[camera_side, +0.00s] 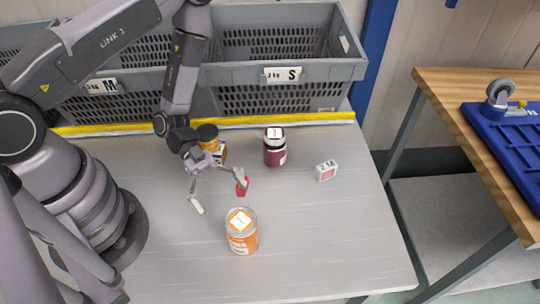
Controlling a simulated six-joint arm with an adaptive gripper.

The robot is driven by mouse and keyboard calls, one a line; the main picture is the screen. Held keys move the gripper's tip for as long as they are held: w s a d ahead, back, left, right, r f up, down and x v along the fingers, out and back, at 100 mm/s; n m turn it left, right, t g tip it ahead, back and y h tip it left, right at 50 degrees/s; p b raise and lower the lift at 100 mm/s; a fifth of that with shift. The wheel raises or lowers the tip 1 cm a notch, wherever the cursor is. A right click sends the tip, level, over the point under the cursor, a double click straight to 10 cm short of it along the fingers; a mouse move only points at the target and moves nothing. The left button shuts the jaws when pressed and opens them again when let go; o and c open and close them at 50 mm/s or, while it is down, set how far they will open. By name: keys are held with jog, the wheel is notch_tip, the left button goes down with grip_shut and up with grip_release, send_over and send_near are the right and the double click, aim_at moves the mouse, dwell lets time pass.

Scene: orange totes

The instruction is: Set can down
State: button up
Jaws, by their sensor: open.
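An orange can (242,242) with a silver rim and a white tag on its top stands upright on the grey table (330,245), towards the front. My gripper (220,197) is open, with its two fingers spread wide and nothing between them. It is behind the can and slightly to its left in the picture, apart from it. A small red thing (242,187) shows at the right fingertip; I cannot tell whether it touches the finger.
A yellow-orange jar (207,138) is partly hidden by my gripper. Grey crates (285,75) line the back behind a yellow strip (300,119). The table's right front is clear.

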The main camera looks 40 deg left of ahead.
jog(key=v, duration=0.6)
